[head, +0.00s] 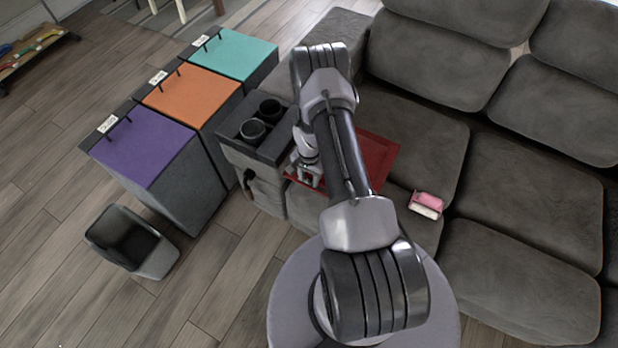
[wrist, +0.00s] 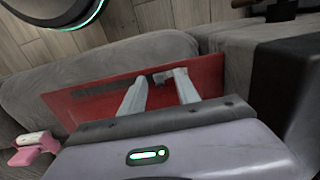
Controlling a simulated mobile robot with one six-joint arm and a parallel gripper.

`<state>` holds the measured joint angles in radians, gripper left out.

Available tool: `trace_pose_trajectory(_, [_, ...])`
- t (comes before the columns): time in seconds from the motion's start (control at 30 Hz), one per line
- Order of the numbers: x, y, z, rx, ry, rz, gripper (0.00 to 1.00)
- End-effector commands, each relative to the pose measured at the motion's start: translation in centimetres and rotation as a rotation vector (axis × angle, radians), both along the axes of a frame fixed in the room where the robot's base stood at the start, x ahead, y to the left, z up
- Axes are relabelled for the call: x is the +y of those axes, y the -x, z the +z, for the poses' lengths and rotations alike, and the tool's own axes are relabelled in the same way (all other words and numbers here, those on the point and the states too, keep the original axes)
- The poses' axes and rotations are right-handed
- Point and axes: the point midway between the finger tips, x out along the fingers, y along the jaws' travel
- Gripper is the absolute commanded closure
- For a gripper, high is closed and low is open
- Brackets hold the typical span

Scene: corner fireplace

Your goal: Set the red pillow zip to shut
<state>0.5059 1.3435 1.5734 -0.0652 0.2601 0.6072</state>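The red pillow (head: 378,158) lies on the sofa seat beside the armrest, partly hidden by my arm in the head view. In the wrist view the red pillow (wrist: 212,76) shows as a flat red panel. A dark strip, which looks like the zip (wrist: 105,91), runs along it left of my fingers. A small grey piece, perhaps the zip pull (wrist: 160,77), shows between the fingertips. My gripper (wrist: 160,82) has its two fingers apart, with the tips at the pillow. I cannot tell whether they touch the grey piece. In the head view my gripper (head: 309,180) is over the pillow's left part.
The armrest console with dark cups (head: 252,131) stands close left of my gripper. A pink and white item (head: 426,204) lies on the seat to the right. Purple (head: 143,150), orange (head: 192,97) and teal (head: 235,54) lidded bins and an open grey bin (head: 132,243) stand left.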

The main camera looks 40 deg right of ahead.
Motion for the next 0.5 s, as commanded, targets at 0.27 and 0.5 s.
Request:
trace_pose_trajectory(0.27, [-0.1, -0.1, 6.8, -0.003, 0.002, 0.000, 0.62])
trace_pose_trajectory(0.5, [-0.1, -0.1, 14.2, -0.003, 0.001, 0.000, 0.62])
